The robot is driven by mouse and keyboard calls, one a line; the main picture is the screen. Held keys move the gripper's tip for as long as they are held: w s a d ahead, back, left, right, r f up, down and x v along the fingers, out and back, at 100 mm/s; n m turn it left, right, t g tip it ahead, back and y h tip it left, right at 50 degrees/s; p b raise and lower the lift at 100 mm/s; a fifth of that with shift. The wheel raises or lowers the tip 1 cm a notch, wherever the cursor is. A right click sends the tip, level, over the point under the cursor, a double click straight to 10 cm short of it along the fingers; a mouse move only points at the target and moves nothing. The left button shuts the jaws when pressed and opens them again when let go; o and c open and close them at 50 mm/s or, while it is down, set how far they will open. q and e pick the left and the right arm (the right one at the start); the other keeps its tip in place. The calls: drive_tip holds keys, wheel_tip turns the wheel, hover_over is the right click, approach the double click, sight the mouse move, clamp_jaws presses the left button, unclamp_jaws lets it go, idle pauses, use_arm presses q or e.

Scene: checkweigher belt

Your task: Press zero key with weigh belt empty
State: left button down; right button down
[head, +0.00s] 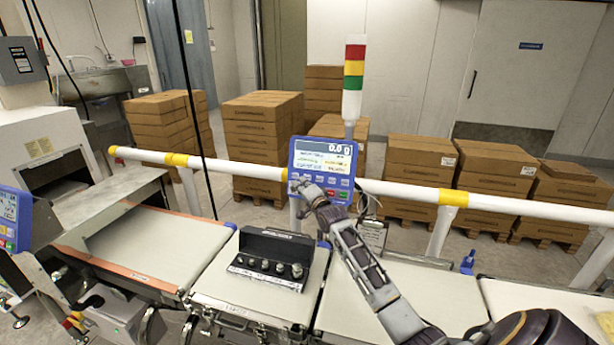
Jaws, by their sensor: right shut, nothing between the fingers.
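The blue weighing terminal (323,158) stands behind the belts, its screen reading 0.0 g above a row of keys. My right gripper (298,184) is shut and empty, with its fingertips at the lower left of the terminal, over or close to the left keys. I cannot tell whether it touches a key, and it hides part of the key row. A black case of several metal weights (270,258) sits open on the middle belt section (213,283). The belt section to its right (420,290) is bare where it shows, partly behind my right arm. My left gripper is out of view.
A white rail (400,190) with yellow bands runs behind the belts. A red, yellow and green signal tower (353,80) stands behind the terminal. Stacked cartons (262,130) stand beyond the rail. Another blue panel (12,220) is at the left edge.

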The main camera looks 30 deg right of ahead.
drive_tip(key=shift+s+a+r+p, duration=0.3)
drive_tip(key=shift+s+a+p, duration=0.4)
drive_tip(key=shift+a, duration=0.2)
idle(0.4)
